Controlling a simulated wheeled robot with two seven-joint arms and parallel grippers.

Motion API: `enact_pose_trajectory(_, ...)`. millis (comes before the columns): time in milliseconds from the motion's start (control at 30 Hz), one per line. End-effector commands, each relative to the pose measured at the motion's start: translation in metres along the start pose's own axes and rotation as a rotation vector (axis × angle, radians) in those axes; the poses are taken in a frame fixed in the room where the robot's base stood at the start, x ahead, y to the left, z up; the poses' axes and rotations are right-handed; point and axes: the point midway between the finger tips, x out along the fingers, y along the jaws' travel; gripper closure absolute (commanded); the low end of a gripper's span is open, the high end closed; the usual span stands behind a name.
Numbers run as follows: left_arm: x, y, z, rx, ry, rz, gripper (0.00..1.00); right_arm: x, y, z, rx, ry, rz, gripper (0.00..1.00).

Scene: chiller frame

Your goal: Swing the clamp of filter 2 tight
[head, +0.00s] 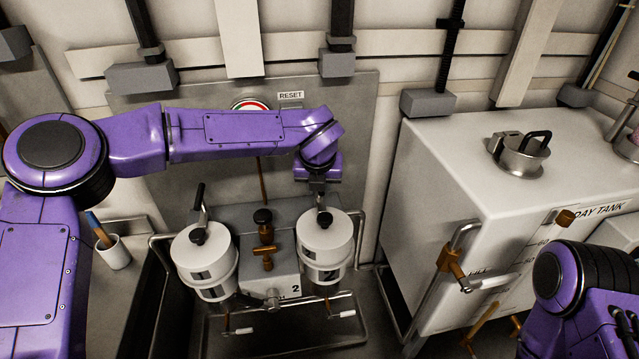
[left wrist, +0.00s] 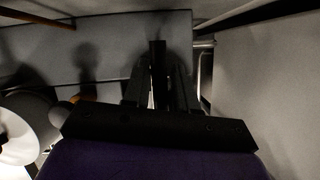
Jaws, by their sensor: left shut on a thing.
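Filter 2 (head: 325,235) is a white canister marked 2, standing right of filter 1 (head: 200,258). The clamp of filter 2 (head: 321,200) rises behind its lid, mostly hidden by my left gripper (head: 319,188). My left arm reaches across from the left, and the gripper points down at the clamp, its fingers shut on the clamp handle. In the left wrist view the fingers (left wrist: 158,85) close around a dark upright bar (left wrist: 157,55). The black-handled clamp of filter 1 (head: 199,200) stands upright. My right arm shows at the lower right, but its gripper is out of view.
A brown-handled valve (head: 264,250) sits between the filters. A metal drip tray (head: 280,335) lies below them. The white day tank (head: 480,190) stands to the right, with pipework at its front. A cup with tools (head: 114,252) stands at left.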

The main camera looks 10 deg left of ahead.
Motion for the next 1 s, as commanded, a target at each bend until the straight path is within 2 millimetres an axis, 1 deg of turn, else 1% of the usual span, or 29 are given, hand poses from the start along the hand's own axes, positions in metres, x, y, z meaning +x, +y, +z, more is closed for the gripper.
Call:
enact_pose_trajectory(200, 0.0013, 0.0006, -0.0007, 0.037, 0.002, -0.013, 1.0, -0.0012, 0.0001, -0.0005, 0.0, 0.0, 0.0, 0.04)
enact_pose_trajectory(600, 0.0006, 0.0006, 0.0003, 0.042, -0.001, -0.015, 1.0, -0.0013, 0.0001, -0.0005, 0.0, 0.0, 0.0, 0.04)
enact_pose_trajectory(633, 0.0006, 0.0007, 0.0004, 0.042, -0.001, -0.015, 0.68, -0.0013, 0.0001, -0.0005, 0.0, 0.0, 0.0, 0.04)
enact_pose_trajectory(667, 0.0005, 0.0007, 0.0005, 0.042, -0.001, -0.015, 0.59, -0.0013, 0.0001, -0.0005, 0.0, 0.0, 0.0, 0.04)
enact_pose_trajectory(700, 0.0004, 0.0007, 0.0005, 0.041, -0.001, -0.015, 0.54, -0.0013, 0.0001, -0.0005, 0.0, 0.0, 0.0, 0.04)
enact_pose_trajectory(933, -0.0003, 0.0005, 0.0008, 0.039, -0.002, -0.016, 0.54, -0.0013, 0.0001, -0.0006, 0.0, 0.0, 0.0, 0.04)
enact_pose_trajectory(1000, -0.0035, 0.0004, 0.0011, 0.039, -0.003, -0.016, 0.54, -0.0004, 0.0, -0.0002, 0.0, 0.0, 0.0, 0.04)
